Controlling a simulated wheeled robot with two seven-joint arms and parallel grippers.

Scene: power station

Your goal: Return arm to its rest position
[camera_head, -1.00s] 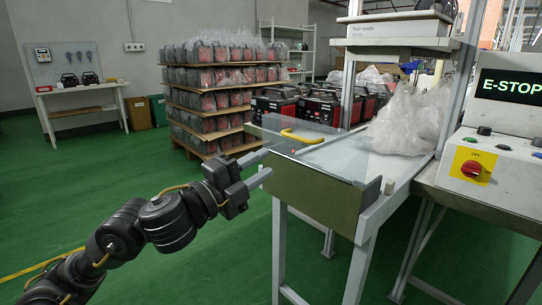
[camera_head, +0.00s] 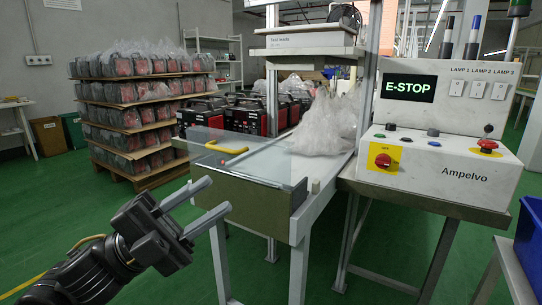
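My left arm comes in from the lower left. Its gripper (camera_head: 217,195) is open and empty, with its two grey fingers apart and pointing right. The fingertips show in front of the left end of the clear-topped box (camera_head: 261,207) at the table's near end; I cannot tell whether they touch it. My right arm and gripper are not in view.
A yellow handle (camera_head: 227,149) sits on the box's clear cover. Bagged goods (camera_head: 325,125) lie on the table. A control panel (camera_head: 440,163) reading E-STOP stands right. Stacked pallets (camera_head: 135,121) stand back left. Green floor is open at left.

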